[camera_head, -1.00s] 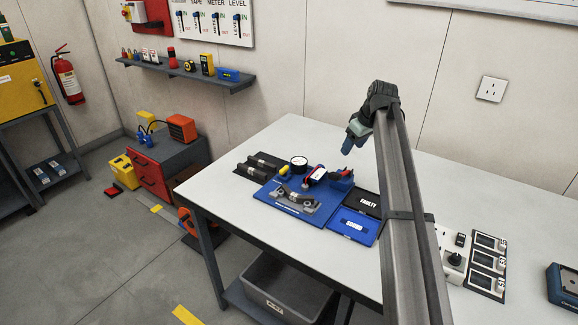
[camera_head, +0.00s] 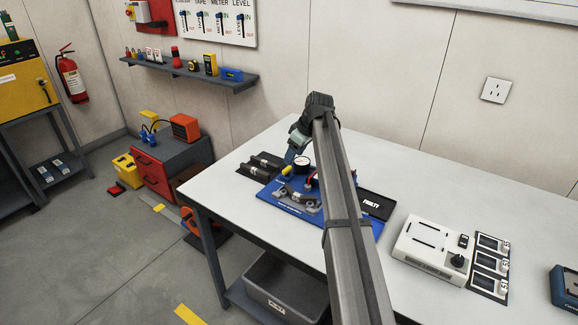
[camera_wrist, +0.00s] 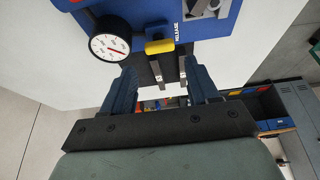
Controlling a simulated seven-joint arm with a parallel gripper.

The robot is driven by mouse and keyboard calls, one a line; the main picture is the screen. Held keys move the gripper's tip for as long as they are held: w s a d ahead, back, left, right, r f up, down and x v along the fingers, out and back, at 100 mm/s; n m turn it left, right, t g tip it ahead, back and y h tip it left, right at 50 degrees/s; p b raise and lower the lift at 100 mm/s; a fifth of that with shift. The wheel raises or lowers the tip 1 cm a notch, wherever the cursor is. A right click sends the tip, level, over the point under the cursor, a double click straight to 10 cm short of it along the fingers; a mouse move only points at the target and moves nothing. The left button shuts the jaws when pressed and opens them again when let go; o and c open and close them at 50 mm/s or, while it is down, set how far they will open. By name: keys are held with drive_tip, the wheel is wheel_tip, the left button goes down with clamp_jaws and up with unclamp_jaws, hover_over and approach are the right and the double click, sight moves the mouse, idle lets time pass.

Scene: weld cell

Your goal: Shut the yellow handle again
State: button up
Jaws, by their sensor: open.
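The yellow handle (camera_wrist: 159,47) shows in the wrist view as a short rounded bar on the blue fixture (camera_wrist: 215,22), beside the printed word RELEASE. In the head view the handle (camera_head: 287,171) is a small yellow spot near the dial gauge, at the fixture's left part. My gripper (camera_wrist: 160,78) is open, its two blue fingers apart with the handle just beyond the tips. Nothing is between the fingers that I can tell is held. In the head view my arm hides the right part of the fixture.
A round dial gauge (camera_wrist: 110,45) stands close to the left finger; it also shows in the head view (camera_head: 302,162). Dark blocks (camera_head: 262,163) lie left of the fixture. A black FAULTY mat (camera_head: 376,204) and a white box (camera_head: 430,247) lie to the right.

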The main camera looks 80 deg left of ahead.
sight(287, 168)
drive_tip(key=x, duration=0.6)
drive_tip(key=shift+a+f, duration=0.1)
drive_tip(key=shift+f, duration=0.15)
drive_tip(key=shift+c, duration=0.4)
drive_tip(key=c, duration=0.7)
